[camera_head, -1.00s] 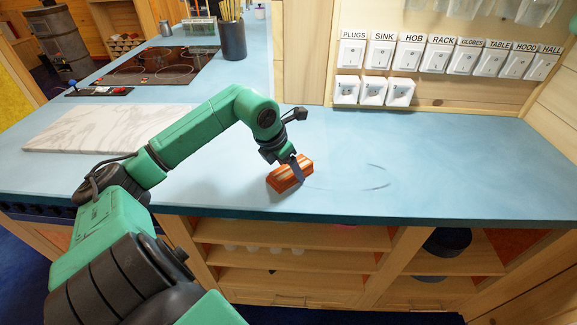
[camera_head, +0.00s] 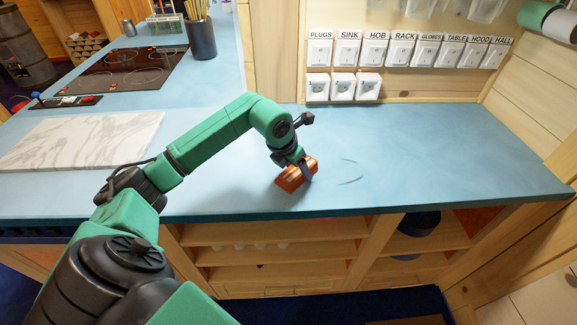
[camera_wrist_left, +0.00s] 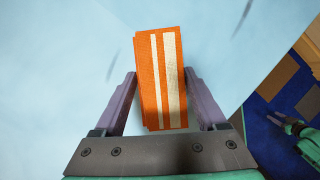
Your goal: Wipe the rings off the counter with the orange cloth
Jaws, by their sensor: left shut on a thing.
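The orange cloth (camera_head: 293,178), a folded block with pale stripes, lies on the blue counter (camera_head: 420,150) near its front edge. My left gripper (camera_head: 303,168) is shut on it from above. In the left wrist view the cloth (camera_wrist_left: 150,85) sits between the two fingers of the left gripper (camera_wrist_left: 160,78). Thin dark arcs of a ring (camera_head: 350,182) show on the counter just right of the cloth. Faint marks (camera_wrist_left: 193,78) also show on both sides of the cloth in the left wrist view. My right gripper (camera_wrist_left: 276,120) shows small at the right edge there, its jaws unclear.
A marble board (camera_head: 85,140) lies on the counter at left, with a hob (camera_head: 125,75) behind it. A dark pencil pot (camera_head: 201,40) stands at the back. Labelled switches (camera_head: 405,52) and sockets line the back wall. The counter right of the ring is clear.

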